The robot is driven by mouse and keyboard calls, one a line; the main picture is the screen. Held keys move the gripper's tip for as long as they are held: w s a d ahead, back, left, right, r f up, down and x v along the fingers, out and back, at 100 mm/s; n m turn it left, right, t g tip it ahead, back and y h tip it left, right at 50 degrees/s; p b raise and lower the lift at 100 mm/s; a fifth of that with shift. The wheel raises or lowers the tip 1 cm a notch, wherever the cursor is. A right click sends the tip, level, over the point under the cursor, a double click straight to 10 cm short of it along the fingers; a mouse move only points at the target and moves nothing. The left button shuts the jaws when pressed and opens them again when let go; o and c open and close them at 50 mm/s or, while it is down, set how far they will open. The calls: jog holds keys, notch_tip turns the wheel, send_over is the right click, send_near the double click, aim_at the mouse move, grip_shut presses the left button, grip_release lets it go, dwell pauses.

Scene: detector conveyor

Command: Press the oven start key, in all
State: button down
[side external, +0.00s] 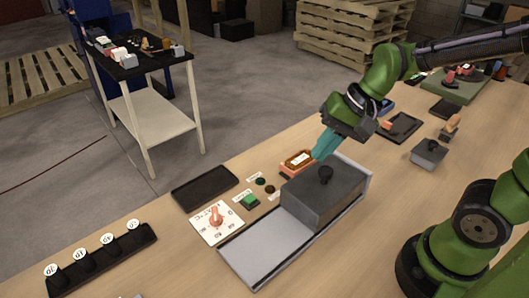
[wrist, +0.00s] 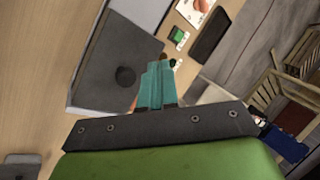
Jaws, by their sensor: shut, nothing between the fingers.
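A green key (side external: 250,201) on a small white label plate sits on the table between the dial panel and two small round lamps (side external: 265,186); its lettering is too small to read surely. It also shows in the wrist view (wrist: 178,36). The grey oven-like box (side external: 318,195) with a black knob on top stands beside it on a pale metal base (side external: 258,247). My gripper (side external: 318,157) has teal fingers, shut and empty, pointing down near the box's far edge, beside an orange-brown tray. The fingers are apart from the green key, up and to its right in the side view.
A white dial panel (side external: 216,222) with an orange pointer lies beside the green key. A black tray (side external: 204,187) lies behind. A black rack (side external: 100,258) with several numbered round tags is front left. Bare table lies between rack and panel.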

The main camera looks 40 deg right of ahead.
jog(key=w+a+f+m+g+y, duration=0.1)
jog(key=w+a+f+m, duration=0.25)
jog(key=m, duration=0.25)
jog(key=w+a+f+m+y, duration=0.2)
jog(key=w+f+m, duration=0.15)
jog(key=m, duration=0.25)
jog(key=m+t+y, duration=0.1)
jog(key=m, duration=1)
send_over(253, 196)
jog(key=shift+r, duration=0.2)
jog(key=shift+f, duration=4.4)
jog(key=shift+s+f, duration=0.1)
jog(key=shift+f, duration=0.35)
